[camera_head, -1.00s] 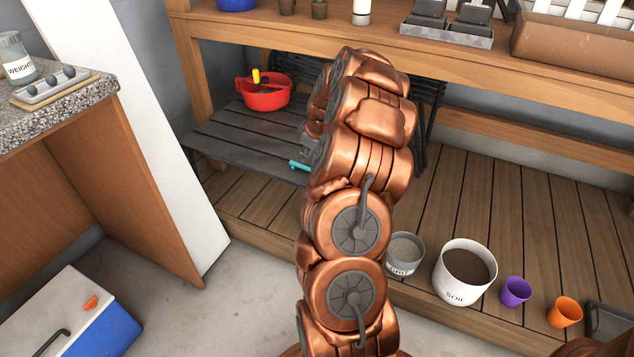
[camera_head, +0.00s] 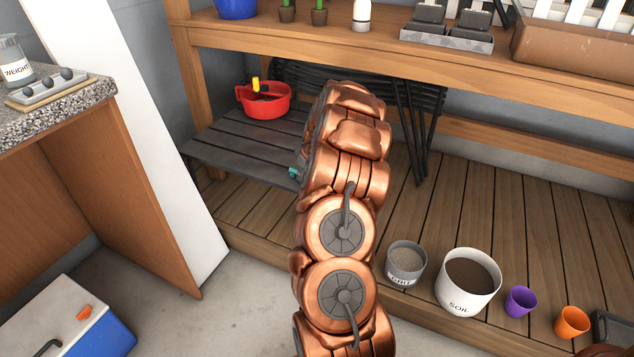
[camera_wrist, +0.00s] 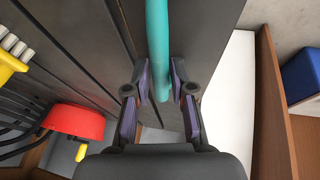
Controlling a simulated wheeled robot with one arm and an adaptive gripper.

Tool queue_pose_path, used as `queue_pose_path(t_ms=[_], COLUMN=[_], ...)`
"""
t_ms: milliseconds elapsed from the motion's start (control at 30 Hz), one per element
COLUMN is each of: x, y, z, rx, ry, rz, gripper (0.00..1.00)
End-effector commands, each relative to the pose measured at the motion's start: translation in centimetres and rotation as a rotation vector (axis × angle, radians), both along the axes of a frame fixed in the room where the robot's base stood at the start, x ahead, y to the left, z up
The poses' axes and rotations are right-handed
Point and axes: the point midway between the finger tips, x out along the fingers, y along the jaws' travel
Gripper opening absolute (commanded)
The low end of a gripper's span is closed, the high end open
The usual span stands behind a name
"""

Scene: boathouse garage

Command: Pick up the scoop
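A teal handle, seemingly the scoop (camera_wrist: 158,35), runs from the top of the wrist view down between the fingers of my gripper (camera_wrist: 161,75). The fingers are open on either side of it, with narrow gaps, and I cannot tell that either pad touches it. The rest of the scoop is out of the wrist view. In the head view, a small teal bit (camera_head: 294,173) shows at the bench's edge beside my arm, which hides my gripper there.
A grey slatted bench (camera_head: 228,152) bears a red bowl (camera_head: 264,105) with a yellow-handled item. The workbench shelf (camera_head: 400,52) overhangs behind. A grit pot (camera_head: 405,268), soil pot (camera_head: 466,303), purple cup (camera_head: 519,302) and orange cup (camera_head: 571,322) stand on the right of the wooden deck.

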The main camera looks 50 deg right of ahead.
Motion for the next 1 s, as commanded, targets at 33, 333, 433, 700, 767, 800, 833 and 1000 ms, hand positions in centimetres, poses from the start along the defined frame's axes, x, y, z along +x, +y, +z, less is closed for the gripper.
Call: queue_pose_path(t_ms=[33,333,433,700,767,800,833,1000], x=[0.0,-0.02,-0.01,-0.03,-0.03,-0.03,-0.03,-0.04], y=[0.01,0.04,0.03,0.03,0.03,0.03,0.03,0.03], z=[0.08,-0.04,-0.1,-0.08,-0.08,-0.07,-0.07,-0.02], rx=[0.0,0.0,0.0,0.0,0.0,0.0,0.001,0.001], ry=[0.0,0.0,0.0,0.0,0.0,0.0,0.0,0.0], rz=[0.0,0.0,0.0,0.0,0.0,0.0,0.0,0.0], gripper=[0.23,0.23,0.21,0.0,0.0,0.0,0.0,0.0])
